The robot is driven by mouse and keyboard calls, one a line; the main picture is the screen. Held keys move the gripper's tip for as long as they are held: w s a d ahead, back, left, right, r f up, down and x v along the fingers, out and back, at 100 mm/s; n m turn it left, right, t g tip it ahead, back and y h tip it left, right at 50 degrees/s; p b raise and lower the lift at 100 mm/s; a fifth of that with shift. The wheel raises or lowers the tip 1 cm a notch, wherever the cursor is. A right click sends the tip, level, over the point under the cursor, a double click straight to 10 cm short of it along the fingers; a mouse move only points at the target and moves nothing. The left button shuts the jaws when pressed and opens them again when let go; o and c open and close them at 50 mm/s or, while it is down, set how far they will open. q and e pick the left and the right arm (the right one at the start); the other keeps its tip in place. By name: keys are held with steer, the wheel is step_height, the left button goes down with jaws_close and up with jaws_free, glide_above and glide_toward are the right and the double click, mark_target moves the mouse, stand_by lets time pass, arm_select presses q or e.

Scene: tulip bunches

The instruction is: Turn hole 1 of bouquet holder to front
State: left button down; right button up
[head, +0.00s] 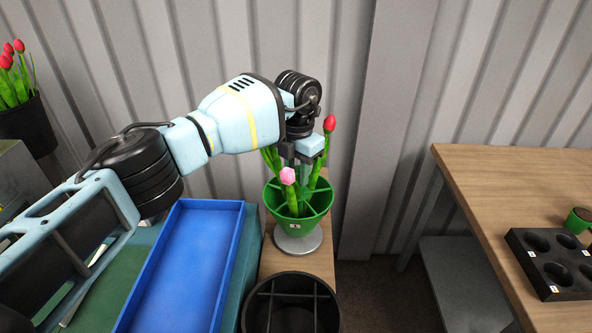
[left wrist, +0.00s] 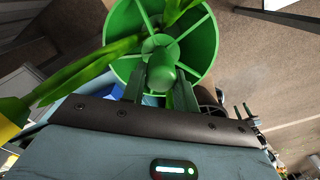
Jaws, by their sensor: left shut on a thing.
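The green bouquet holder (head: 301,221) is a cone divided by spokes, standing on a pale round base (head: 298,244) on a narrow wooden surface. A small white label (head: 294,226) is on its near side and seems to read 1. A pink tulip (head: 288,175) and a red tulip (head: 330,123) stand in it, with more green leaves behind. My left gripper (head: 303,168) reaches down over its middle. In the left wrist view its fingers (left wrist: 160,92) are shut on the holder's central green knob (left wrist: 162,72). My right gripper is not in view.
A black divided round container (head: 272,318) stands in front of the holder. A blue tray (head: 190,262) lies to the left. A black bucket of red tulips (head: 30,128) is at far left. A wooden table (head: 490,190) at right bears a black tray with holes (head: 524,245).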

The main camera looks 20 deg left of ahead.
arm_select(q)
steer(key=c, duration=1.1)
jaws_free()
steer(key=shift+r, duration=3.95)
